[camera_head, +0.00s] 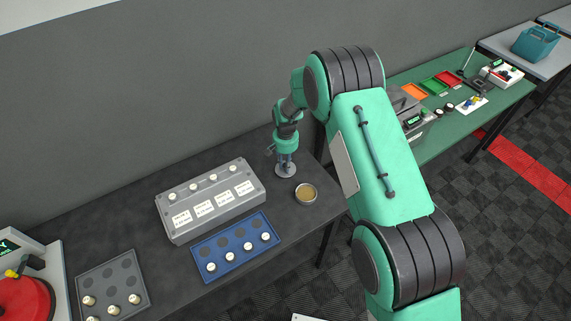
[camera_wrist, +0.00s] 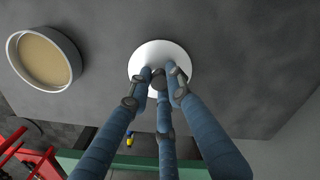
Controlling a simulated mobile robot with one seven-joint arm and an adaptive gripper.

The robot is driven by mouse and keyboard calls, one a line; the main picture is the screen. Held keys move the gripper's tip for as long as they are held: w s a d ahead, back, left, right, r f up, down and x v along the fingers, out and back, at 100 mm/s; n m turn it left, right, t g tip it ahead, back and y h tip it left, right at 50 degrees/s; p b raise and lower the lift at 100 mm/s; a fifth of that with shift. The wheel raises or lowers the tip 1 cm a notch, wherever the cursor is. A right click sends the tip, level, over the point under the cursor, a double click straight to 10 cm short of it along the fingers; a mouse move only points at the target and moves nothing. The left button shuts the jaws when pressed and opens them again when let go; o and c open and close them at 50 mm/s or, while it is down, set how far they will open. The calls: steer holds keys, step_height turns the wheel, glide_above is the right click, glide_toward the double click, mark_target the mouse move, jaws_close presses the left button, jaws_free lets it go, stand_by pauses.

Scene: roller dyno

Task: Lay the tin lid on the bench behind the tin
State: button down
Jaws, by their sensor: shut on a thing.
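The tin (camera_head: 305,193) stands open on the dark bench (camera_head: 318,212), near its right end, with tan contents showing. It also shows at the left of the wrist view (camera_wrist: 72,52). The round pale tin lid (camera_head: 287,173) is under my gripper (camera_head: 285,160), behind and slightly left of the tin. In the wrist view the lid (camera_wrist: 142,58) is a white disc, and the fingers of my gripper (camera_wrist: 160,76) close together at its middle.
A grey box (camera_head: 210,200) with labels and several knobs stands left of the lid. A blue tray (camera_head: 235,246) with white-topped pieces lies in front of it. A grey tray (camera_head: 112,282) lies far left. The grey wall (camera_head: 150,110) runs behind the bench.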

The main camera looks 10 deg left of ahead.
steer(key=shift+f, duration=0.1)
steer(key=c, duration=1.6)
jaws_free()
step_height(320, 180, up, 12)
steer(key=shift+r, duration=0.15)
steer(key=shift+d+r, duration=0.1)
